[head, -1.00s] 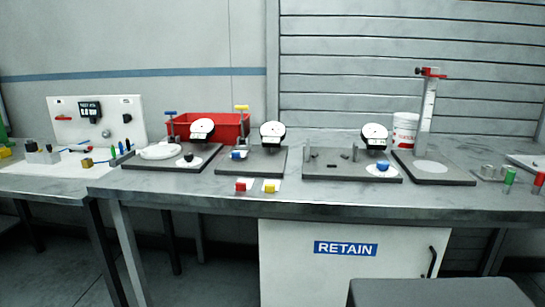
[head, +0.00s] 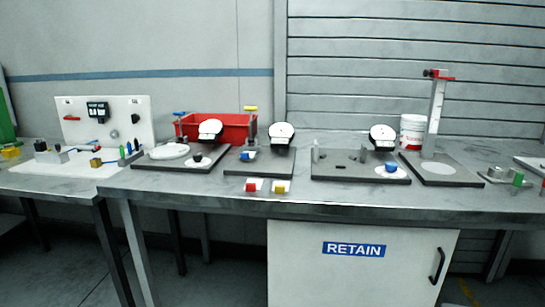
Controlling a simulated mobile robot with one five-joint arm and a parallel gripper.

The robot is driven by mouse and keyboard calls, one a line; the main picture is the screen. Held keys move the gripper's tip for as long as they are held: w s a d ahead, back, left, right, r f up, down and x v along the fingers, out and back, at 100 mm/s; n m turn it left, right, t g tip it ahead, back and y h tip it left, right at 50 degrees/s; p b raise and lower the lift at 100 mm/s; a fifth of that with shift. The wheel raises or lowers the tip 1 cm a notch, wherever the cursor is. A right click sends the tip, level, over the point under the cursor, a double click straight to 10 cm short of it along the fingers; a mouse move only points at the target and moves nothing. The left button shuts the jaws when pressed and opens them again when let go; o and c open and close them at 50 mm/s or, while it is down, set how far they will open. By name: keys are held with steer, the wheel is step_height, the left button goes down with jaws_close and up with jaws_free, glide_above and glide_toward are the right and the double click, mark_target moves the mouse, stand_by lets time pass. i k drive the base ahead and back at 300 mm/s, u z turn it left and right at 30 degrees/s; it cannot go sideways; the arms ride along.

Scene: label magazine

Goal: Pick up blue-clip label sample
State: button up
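My gripper is not in view. Two small blue pieces show on the bench. One blue piece (head: 248,155) is on the middle dark plate, near a round white-faced gauge. The other blue piece (head: 391,168) sits on a white disc on the plate to its right. I cannot tell at this size which of them is the blue-clip label sample. A red clip (head: 252,187) and a yellow clip (head: 279,189) lie on small white cards at the bench's front edge.
The grey bench (head: 205,196) spans the view. A red bin (head: 225,127), a white tub (head: 412,131) and an upright post (head: 437,108) stand toward its back. A white cabinet marked RETAIN (head: 353,249) is beneath. A white panel (head: 108,118) stands at left.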

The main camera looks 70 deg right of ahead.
mark_target(245, 155)
steer(key=z, duration=0.5)
steer(key=i, duration=1)
steer(key=u, duration=0.05)
